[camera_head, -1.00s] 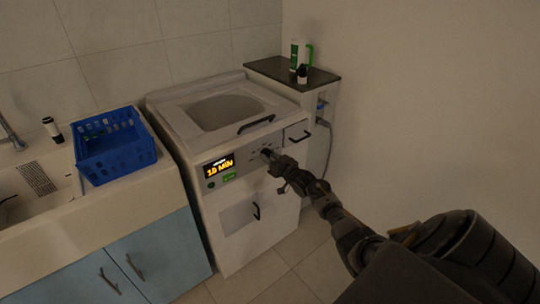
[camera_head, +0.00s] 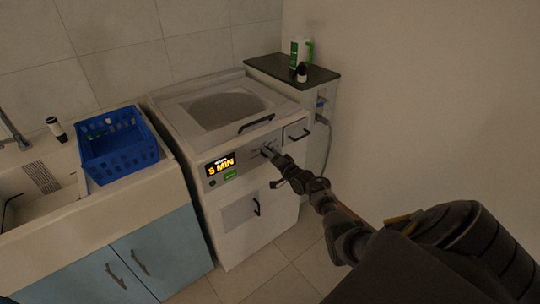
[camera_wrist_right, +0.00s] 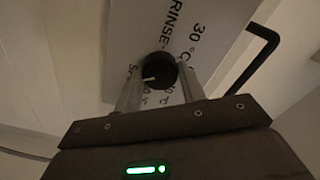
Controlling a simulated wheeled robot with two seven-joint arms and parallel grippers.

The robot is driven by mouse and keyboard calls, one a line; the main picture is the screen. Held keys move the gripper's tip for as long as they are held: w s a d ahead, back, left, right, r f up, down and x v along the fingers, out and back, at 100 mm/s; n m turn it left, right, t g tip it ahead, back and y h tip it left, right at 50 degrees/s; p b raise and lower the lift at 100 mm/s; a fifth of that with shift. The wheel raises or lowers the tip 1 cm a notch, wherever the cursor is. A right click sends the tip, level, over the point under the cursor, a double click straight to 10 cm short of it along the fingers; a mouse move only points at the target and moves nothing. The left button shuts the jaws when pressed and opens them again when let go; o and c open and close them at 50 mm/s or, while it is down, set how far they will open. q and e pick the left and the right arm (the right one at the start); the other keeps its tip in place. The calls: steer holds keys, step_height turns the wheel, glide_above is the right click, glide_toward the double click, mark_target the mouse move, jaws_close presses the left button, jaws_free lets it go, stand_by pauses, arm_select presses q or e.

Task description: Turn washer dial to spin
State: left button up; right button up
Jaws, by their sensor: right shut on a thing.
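The white washer (camera_head: 235,213) stands against the tiled wall, with a dark display (camera_head: 220,165) reading "9 MIN" in orange on its front panel. My right gripper (camera_head: 268,152) is at the panel, right of the display. In the right wrist view, the black round dial (camera_wrist_right: 158,70) with a light pointer mark sits between the two fingers of my right gripper (camera_wrist_right: 160,85), which is shut on it. Printed words such as "RINSE" and "30°C" surround the dial; some labels are hidden by the fingers. The pointer aims left in that view. My left gripper is not in view.
A blue basket (camera_head: 117,145) stands on the sink counter at left. A dark-topped side cabinet (camera_head: 290,70) with bottles stands right of the washer. A black drawer handle (camera_wrist_right: 262,55) is near the gripper. Open floor lies in front.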

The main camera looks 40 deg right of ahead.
stand_by(0.4)
steer(key=o, duration=1)
steer(key=s+p, duration=0.1)
steer(key=s, duration=0.9)
steer(key=shift+s+a, duration=0.15)
steer(key=shift+s, duration=0.25)
